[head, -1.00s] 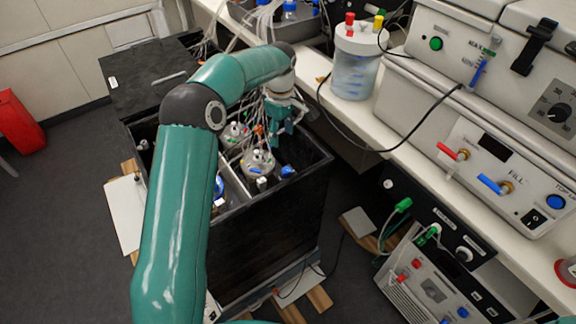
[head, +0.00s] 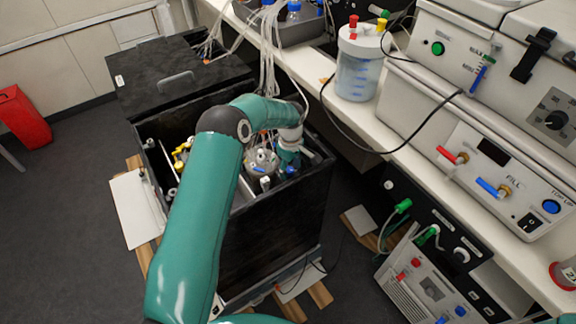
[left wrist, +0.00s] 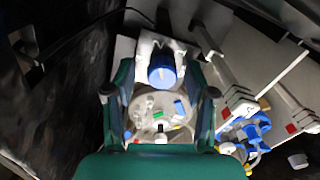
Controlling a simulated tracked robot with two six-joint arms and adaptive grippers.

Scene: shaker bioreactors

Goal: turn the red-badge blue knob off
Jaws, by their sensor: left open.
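A blue knob (left wrist: 162,68) on a pale mount shows in the left wrist view, beyond the round vessel lid (left wrist: 152,112). It also shows in the head view as a small blue cap (head: 291,170) at the right inside corner of the black box. My left gripper (left wrist: 157,70) is open, with one finger on either side of the knob in the picture; I see no clear contact. In the head view the left gripper (head: 289,158) is just above the knob and partly covers it. Small red badges (left wrist: 226,112) sit on the pale rails at right; none is clear on the knob.
The open black box (head: 270,240) has high walls around the vessel and tubes. Blue clamp-like parts (left wrist: 245,130) lie right of the lid. The bench (head: 400,150) with the filling unit (head: 500,165) and a clear jar (head: 358,75) borders the right side.

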